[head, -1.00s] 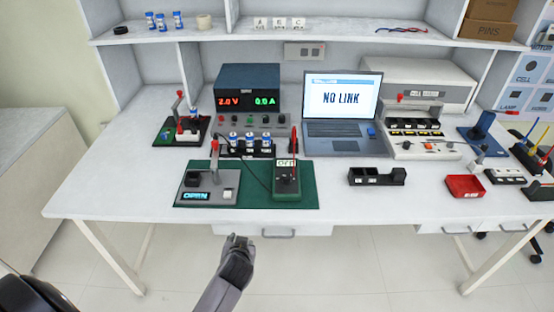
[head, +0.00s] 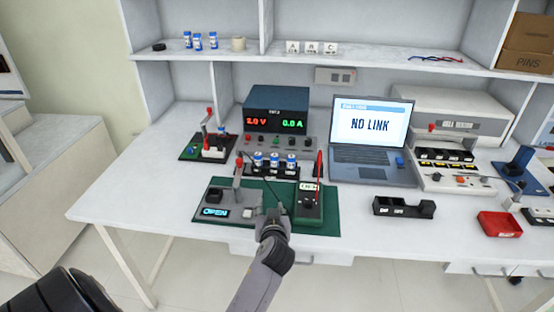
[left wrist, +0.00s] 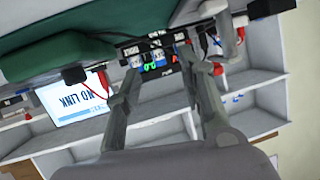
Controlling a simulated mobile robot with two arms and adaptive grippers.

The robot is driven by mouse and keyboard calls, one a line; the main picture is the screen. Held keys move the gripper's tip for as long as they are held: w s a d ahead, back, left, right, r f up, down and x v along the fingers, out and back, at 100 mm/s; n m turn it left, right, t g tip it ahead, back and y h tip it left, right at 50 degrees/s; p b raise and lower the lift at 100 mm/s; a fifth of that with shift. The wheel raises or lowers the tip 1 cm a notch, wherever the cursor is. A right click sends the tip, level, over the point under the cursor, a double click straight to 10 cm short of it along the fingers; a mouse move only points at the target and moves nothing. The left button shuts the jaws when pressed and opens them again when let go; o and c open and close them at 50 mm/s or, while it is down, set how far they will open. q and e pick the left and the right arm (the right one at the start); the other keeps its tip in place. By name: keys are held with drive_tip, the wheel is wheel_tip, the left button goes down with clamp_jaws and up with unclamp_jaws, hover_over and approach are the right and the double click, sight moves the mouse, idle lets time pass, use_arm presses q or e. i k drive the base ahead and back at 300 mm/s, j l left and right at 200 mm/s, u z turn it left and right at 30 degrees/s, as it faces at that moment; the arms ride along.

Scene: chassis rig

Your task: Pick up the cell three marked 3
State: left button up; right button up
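Three blue-and-white cells stand upright in a black rack behind the green mat: a left one (head: 258,160), a middle one (head: 274,161) and a right one (head: 291,162). Their marks are too small to read, so I cannot tell which is cell three. My left gripper (head: 271,216) is at the front edge of the mat, in front of the rack and apart from it. In the left wrist view its two fingers (left wrist: 160,72) are spread and empty, with the rack and cells (left wrist: 135,60) beyond them. My right gripper is not in view.
On the green mat (head: 325,228) are a grey switch unit reading OPEN (head: 217,202) and a green meter (head: 307,203) with a red probe, flanking the way to the rack. A power supply (head: 276,112) stands behind. More blue cells (head: 198,41) are on the shelf.

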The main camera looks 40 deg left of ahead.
sight(275, 157)
drive_tip(key=i+j, duration=0.2)
drive_tip(key=j, duration=0.15)
drive_tip(key=i+j+z, duration=0.1)
drive_tip(key=i+j, duration=0.15)
drive_tip(key=j, duration=0.15)
drive_tip(key=i+j, duration=0.2)
drive_tip(key=j, duration=0.15)
